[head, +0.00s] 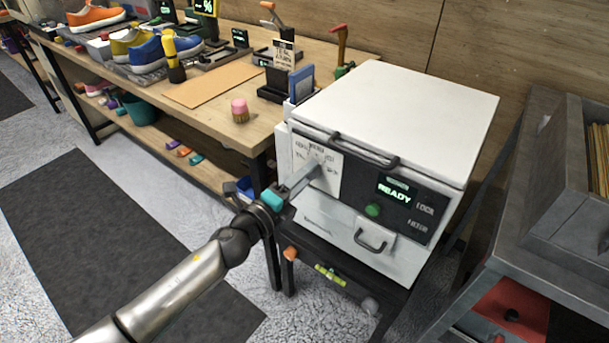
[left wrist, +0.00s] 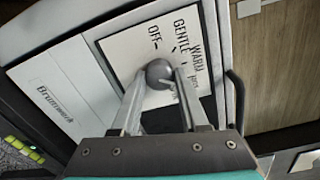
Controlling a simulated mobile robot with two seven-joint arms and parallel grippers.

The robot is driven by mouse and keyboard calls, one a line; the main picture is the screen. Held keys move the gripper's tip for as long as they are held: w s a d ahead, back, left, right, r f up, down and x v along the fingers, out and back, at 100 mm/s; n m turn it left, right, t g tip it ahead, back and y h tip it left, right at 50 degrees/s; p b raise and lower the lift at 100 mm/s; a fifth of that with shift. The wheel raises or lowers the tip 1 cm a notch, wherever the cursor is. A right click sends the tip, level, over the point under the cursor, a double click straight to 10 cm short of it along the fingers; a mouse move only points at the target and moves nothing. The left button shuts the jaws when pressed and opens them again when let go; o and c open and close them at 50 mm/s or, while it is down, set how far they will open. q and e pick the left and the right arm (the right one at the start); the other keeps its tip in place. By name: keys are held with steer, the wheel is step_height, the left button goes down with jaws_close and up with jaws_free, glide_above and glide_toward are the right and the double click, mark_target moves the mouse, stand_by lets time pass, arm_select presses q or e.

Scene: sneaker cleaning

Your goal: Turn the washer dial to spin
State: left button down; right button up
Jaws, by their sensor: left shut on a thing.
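The washer (head: 410,105) is a white box with a dark front panel; its display (head: 396,193) reads READY. In the left wrist view the dial (left wrist: 158,72) is a round grey knob on a white label plate (left wrist: 127,45). The plate reads OFF, GENTLE and WARM; a further label at the right is partly hidden by a finger. Which label the dial points to is unclear. My left gripper (head: 312,174) is shut on the dial, with one finger on each side. It also shows in the left wrist view (left wrist: 156,84). My right gripper is not in view.
A wooden workbench (head: 225,120) with sneakers, a brush and small stands is left of the washer. A handle (head: 368,154) and a green button (head: 373,210) are on the washer's front. A grey metal cabinet (head: 500,270) stands close at the right. Open floor lies at the left.

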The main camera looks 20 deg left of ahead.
arm_select(q)
steer(key=shift+m+b, duration=0.35)
steer(key=shift+m, duration=4.25)
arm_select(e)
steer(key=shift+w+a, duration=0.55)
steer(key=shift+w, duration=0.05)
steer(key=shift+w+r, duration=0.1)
arm_select(q)
steer(key=shift+c, duration=2.1)
jaws_free()
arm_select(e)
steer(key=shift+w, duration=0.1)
arm_select(q)
steer(key=shift+s, duration=0.1)
